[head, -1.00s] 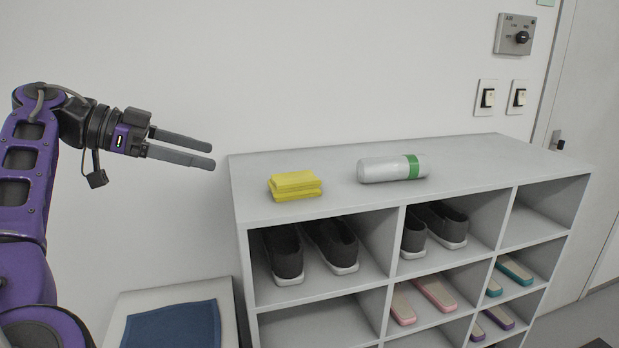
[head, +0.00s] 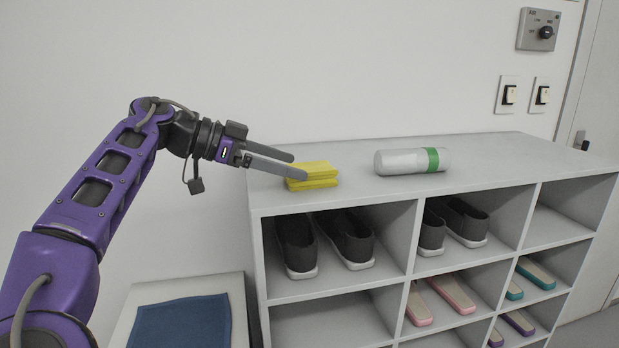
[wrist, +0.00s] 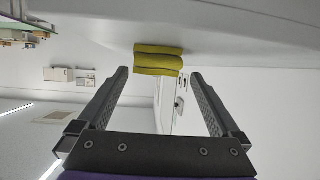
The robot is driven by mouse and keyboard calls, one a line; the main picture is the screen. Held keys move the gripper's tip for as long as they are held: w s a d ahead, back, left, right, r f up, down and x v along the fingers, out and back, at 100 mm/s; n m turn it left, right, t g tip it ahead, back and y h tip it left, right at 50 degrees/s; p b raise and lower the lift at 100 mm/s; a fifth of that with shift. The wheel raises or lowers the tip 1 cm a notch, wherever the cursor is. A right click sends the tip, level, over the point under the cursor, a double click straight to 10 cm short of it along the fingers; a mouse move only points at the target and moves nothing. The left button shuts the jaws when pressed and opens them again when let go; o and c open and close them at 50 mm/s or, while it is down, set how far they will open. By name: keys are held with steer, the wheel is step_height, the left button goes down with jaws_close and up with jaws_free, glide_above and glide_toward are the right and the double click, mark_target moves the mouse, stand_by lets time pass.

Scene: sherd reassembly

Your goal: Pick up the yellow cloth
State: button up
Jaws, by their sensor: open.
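The yellow cloth (head: 318,174) lies folded in a small stack on top of the white shoe cabinet (head: 480,156), near its left end. My gripper (head: 299,166) is open, with its two fingers pointing at the cloth from the left. In the head view the fingertips reach the cloth's left edge and overlap it slightly. In the wrist view the cloth (wrist: 158,60) shows beyond the fingertips, between their lines, with nothing held. I cannot tell whether a finger touches it.
A white bottle with a green band (head: 412,161) lies on the cabinet top to the right of the cloth. Shoes (head: 345,240) and slippers (head: 452,296) fill several compartments below. A blue mat (head: 182,322) lies on a low white surface at lower left. The wall stands behind.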

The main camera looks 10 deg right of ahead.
mark_target(308, 167)
steer(key=x, duration=0.4)
steer(key=shift+s+d, duration=0.2)
steer(key=shift+d, duration=0.05)
steer(key=shift+c, duration=0.2)
steer(key=c, duration=1.3)
